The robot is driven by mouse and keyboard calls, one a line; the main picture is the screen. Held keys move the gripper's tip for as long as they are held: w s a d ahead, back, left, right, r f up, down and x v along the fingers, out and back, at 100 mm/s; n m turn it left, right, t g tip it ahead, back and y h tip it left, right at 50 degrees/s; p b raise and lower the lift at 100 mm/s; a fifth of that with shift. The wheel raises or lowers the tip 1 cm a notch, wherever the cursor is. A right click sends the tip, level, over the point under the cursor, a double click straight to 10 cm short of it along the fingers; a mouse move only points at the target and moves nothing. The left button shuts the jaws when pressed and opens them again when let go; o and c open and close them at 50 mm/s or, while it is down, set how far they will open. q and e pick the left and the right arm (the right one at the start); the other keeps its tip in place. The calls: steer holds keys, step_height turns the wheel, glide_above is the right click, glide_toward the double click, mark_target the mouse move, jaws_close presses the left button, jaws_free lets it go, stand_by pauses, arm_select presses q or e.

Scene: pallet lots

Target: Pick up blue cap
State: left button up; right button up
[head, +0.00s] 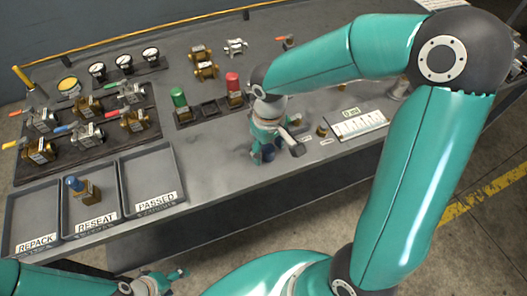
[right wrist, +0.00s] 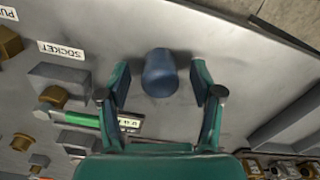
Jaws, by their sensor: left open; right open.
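A blue cap (right wrist: 160,74) stands on the grey bench top. In the right wrist view it sits between the two open fingers of my right gripper (right wrist: 160,84), with a gap visible on each side. In the head view my right gripper (head: 274,146) is low over the bench, and the blue cap (head: 267,153) is mostly hidden by it. My left gripper (head: 163,281) is open and empty at the bottom edge, in front of the bench.
A green cap (head: 179,103) and a red cap (head: 234,87) stand in a dark rack. A blue-topped brass fitting (head: 88,191) sits in the RESEAT tray (head: 100,222). Several valves lie on a dark board at left. A white chart (head: 357,126) lies right of my right gripper.

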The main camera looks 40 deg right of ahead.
steer(key=c, duration=1.2)
steer(key=shift+c, duration=0.2)
steer(key=shift+r, duration=0.15)
